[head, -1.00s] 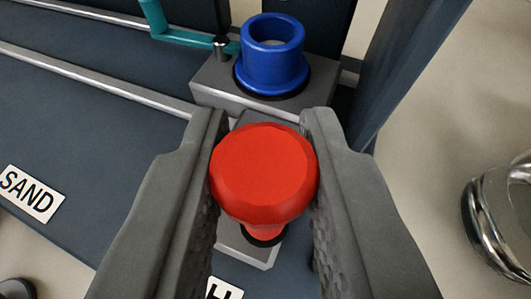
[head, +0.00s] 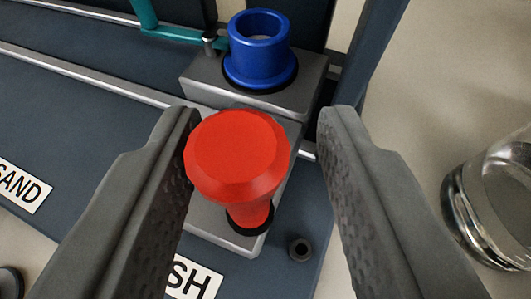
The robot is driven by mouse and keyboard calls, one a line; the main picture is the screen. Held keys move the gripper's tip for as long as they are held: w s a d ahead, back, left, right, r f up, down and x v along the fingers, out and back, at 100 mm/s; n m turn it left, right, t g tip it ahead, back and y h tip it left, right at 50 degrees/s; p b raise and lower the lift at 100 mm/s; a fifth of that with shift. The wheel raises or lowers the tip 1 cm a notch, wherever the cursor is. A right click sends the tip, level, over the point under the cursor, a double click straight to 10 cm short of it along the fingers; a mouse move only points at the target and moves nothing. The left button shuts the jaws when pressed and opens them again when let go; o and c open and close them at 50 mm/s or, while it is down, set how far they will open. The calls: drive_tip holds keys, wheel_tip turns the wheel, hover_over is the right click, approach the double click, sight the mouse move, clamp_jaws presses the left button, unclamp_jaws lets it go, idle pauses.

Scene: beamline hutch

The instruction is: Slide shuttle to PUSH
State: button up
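The shuttle is a grey block (head: 205,222) carrying a red knob (head: 238,152) at the near end and a blue open-topped cup (head: 260,55) at the far end. It sits at the right end of the rails on the dark panel. A partly hidden label ending in "SH" (head: 190,278) lies just in front of the block. My gripper (head: 260,118) is open, with its fingers on either side of the knob. The knob is close to the left finger, with a clear gap to the right finger. Whether the left finger touches it I cannot tell.
A label reading "SAND" (head: 18,186), cut off at the edge, is on the panel at left. A teal bent bar (head: 165,32) reaches a small post beside the cup. A shiny glass or metal vessel (head: 495,205) stands at right. A dark upright post (head: 372,60) rises behind.

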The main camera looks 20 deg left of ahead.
drive_tip(key=v, duration=1.7)
drive_tip(key=shift+s+d, duration=0.1)
drive_tip(key=shift+d, duration=0.05)
drive_tip(key=s+a+r+m+g+h, duration=0.1)
drive_tip(key=s+a+r+m+h, duration=0.15)
drive_tip(key=a, duration=1.05)
drive_tip(key=s+a+r+m+g+h, duration=0.15)
drive_tip(key=s+a, duration=0.25)
drive_tip(key=a, duration=1)
drive_tip(key=s+a+r+t, duration=0.3)
drive_tip(key=s+a, duration=0.5)
drive_tip(key=s, duration=0.1)
drive_tip(key=s+a+r+t+h, duration=0.1)
drive_tip(key=s+a+r+t, duration=0.2)
drive_tip(key=s+a, duration=0.6)
drive_tip(key=shift+s+a+t, duration=0.3)
drive_tip(key=shift+s+t, duration=0.1)
drive_tip(key=shift+t, duration=0.35)
